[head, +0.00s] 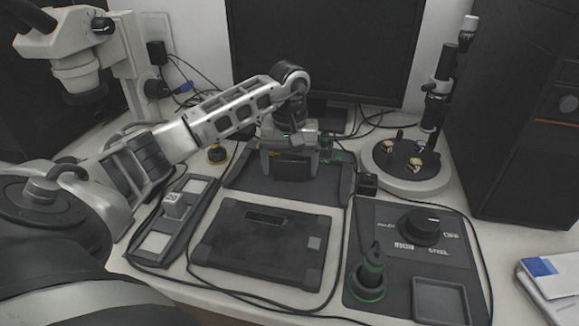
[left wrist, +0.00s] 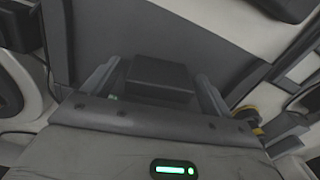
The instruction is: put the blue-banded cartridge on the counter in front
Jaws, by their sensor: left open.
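My left gripper (head: 290,172) reaches over the dark grey tray (head: 240,180) behind the flat black panel. Its fingers are open, one on each side of a plain dark block (head: 293,165). In the left wrist view the block (left wrist: 158,78) shows between the two fingers of the left gripper (left wrist: 155,85), with a gap on either side. I see no blue band on the block and cannot make out a blue-banded cartridge. The pale counter (head: 172,283) shows bare along the front left. My right gripper is not in view.
A black panel (head: 262,243) lies in front of the tray. A control box with a knob (head: 418,226) and a green-based handle (head: 370,277) stands right. A round stand (head: 414,181) holds small pieces. A microscope (head: 78,75) and a monitor (head: 325,50) stand behind. Cables cross the counter.

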